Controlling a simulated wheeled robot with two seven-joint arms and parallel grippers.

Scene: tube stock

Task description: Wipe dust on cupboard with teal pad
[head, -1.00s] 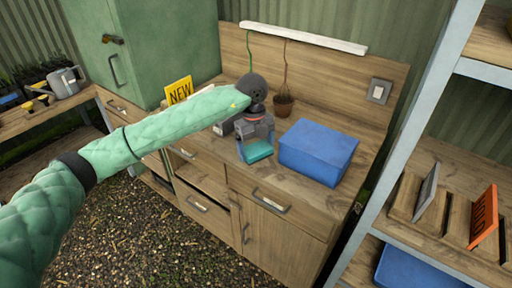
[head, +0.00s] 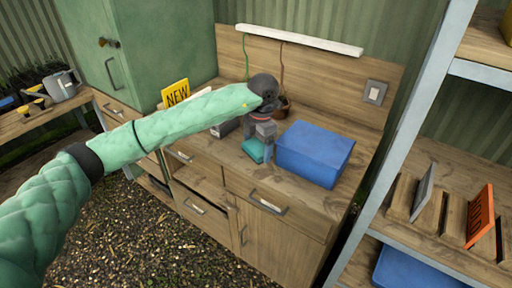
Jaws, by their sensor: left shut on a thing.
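The teal pad (head: 253,150) is at the wooden cupboard's top, left of the blue box. My left gripper (head: 260,145) points down and is shut on the pad; the fingers partly hide it. The pad looks to be at or just above the surface; I cannot tell whether it touches. The wooden cupboard (head: 275,233) has drawers and a door below its top. Darker marks that may be dust show on the top (head: 262,183) in front of the blue box. My right gripper is not in view.
A blue box (head: 316,152) stands close to the right of my left gripper. Behind are a small plant pot (head: 283,108) and a wall board. A yellow NEW sign (head: 175,94) stands to the left. A shelf unit (head: 405,150) rises at the right.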

